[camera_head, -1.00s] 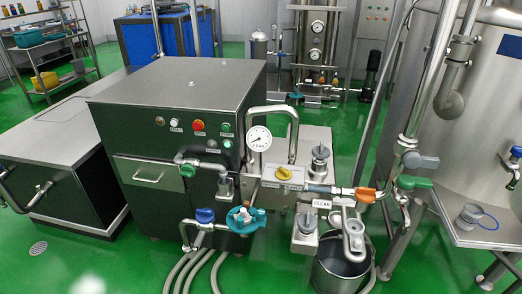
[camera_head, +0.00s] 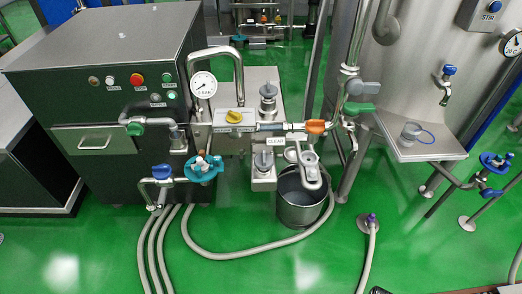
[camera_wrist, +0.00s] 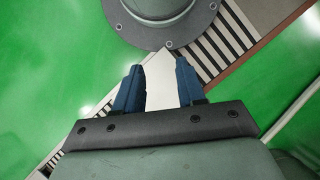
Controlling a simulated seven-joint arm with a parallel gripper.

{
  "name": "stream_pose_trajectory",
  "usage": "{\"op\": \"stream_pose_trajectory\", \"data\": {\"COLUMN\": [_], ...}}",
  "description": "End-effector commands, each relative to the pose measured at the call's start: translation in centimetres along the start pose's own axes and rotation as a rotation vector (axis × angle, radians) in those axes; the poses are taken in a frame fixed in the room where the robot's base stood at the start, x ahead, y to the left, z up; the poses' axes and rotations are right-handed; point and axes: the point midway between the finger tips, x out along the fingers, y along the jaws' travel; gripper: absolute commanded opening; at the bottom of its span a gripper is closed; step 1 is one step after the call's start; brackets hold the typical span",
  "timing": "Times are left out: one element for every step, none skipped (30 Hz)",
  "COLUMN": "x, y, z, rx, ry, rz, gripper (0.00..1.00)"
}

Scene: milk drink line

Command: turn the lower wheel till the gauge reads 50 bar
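The round white gauge (camera_head: 203,85) stands on a bent steel pipe at the machine's right side in the head view. Its needle and figures are too small to read surely. A teal handwheel (camera_head: 204,168) sits low on the machine's front piping. Two grey knobs stand on steel blocks to its right, a far one (camera_head: 268,91) and a near one (camera_head: 263,159). I cannot tell which of these the task calls the lower wheel. In the wrist view my gripper (camera_wrist: 158,78) has its blue fingers apart, with nothing held between them. It does not show in the head view.
A yellow knob (camera_head: 234,117), an orange-handled valve (camera_head: 316,127) and a CLEAN sign (camera_head: 276,142) are near the blocks. A steel bucket (camera_head: 303,205) stands below. Hoses (camera_head: 250,252) cross the green floor. A large tank (camera_head: 420,60) is at right. The wrist view shows floor and striped edging.

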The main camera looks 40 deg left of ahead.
Motion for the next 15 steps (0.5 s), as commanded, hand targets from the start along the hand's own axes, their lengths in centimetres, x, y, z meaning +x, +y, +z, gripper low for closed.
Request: {"op": "stream_pose_trajectory", "data": {"x": [-1.3, -2.0, -2.9, -3.6, -4.3, -5.3, -6.0, -6.8, -7.8, -8.5, -9.3, -10.3, -11.1, -11.8, -12.9], "y": [-1.0, -1.5, -2.3, -2.9, -3.6, -4.5, -5.2, -5.9, -6.9, -7.7, -8.5, -9.6, -10.4, -11.3, -12.5], "z": [-1.3, -1.9, -2.7, -3.4, -4.0, -4.9, -5.5, -6.2, -7.0, -7.6, -8.2, -8.9, -9.5, -9.9, -10.6], "rx": [-0.032, -0.048, -0.07, -0.087, -0.103, -0.124, -0.14, -0.155, -0.176, -0.191, -0.207, -0.227, -0.242, -0.257, -0.277], "ry": [0.028, 0.043, 0.063, 0.079, 0.094, 0.114, 0.129, 0.144, 0.165, 0.179, 0.195, 0.214, 0.23, 0.244, 0.264], "rz": [0.017, 0.024, 0.035, 0.042, 0.049, 0.058, 0.064, 0.069, 0.076, 0.081, 0.086, 0.092, 0.096, 0.1, 0.104], "gripper": [0.39, 0.39, 0.39, 0.39, 0.39, 0.39, 0.39, 0.39, 0.39, 0.39, 0.39, 0.39, 0.39, 0.39, 0.39]}}
